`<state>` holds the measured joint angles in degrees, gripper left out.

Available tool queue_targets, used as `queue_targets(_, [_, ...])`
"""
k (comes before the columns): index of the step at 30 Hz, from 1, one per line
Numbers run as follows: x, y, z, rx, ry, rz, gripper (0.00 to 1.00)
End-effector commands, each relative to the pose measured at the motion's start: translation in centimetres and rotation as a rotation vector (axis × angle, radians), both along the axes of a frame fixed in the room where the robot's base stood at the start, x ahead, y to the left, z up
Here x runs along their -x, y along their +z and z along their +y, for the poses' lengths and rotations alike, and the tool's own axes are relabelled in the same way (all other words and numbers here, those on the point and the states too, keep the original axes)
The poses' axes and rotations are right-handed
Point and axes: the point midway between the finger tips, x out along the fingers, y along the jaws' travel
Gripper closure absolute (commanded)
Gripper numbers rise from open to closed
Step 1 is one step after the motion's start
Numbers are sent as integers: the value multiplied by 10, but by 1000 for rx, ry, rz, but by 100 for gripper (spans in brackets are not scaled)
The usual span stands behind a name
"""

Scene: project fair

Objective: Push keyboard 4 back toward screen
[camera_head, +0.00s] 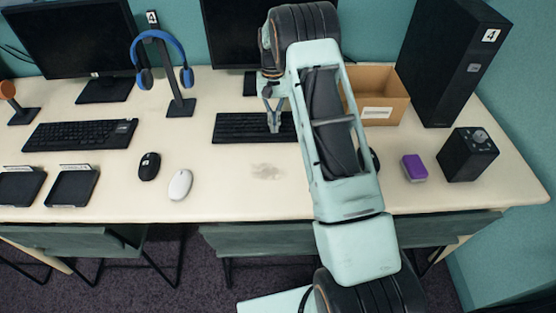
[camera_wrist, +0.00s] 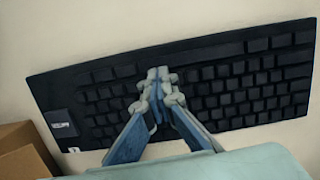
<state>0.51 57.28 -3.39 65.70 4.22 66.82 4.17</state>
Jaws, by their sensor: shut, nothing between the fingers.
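A black keyboard (camera_head: 238,127) lies on the table below a dark screen (camera_head: 231,32), with bare tabletop between it and the screen's stand. My arm hides its right part in the head view. In the wrist view the keyboard (camera_wrist: 240,88) spans the picture, with a small white tag at its lower left corner, too small to read. My gripper (camera_head: 273,127) points down over the keyboard. In the wrist view my gripper (camera_wrist: 158,74) has its fingertips together, empty, over the middle keys. I cannot tell whether they touch.
A headphone stand (camera_head: 180,105) marked 4 stands left of the screen. A cardboard box (camera_head: 382,80), a black tower (camera_head: 452,60), a purple block (camera_head: 414,167) and a black speaker (camera_head: 467,155) are on the right. A white mouse (camera_head: 180,185) and black mouse (camera_head: 149,165) lie at front left.

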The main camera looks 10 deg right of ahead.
Motion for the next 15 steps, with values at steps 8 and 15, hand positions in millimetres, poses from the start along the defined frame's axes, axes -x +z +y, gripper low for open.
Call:
queue_targets(8, [-24,-3,-4,1,0,-1,100])
queue_targets(15, [-27,-3,-5,1,0,0,100])
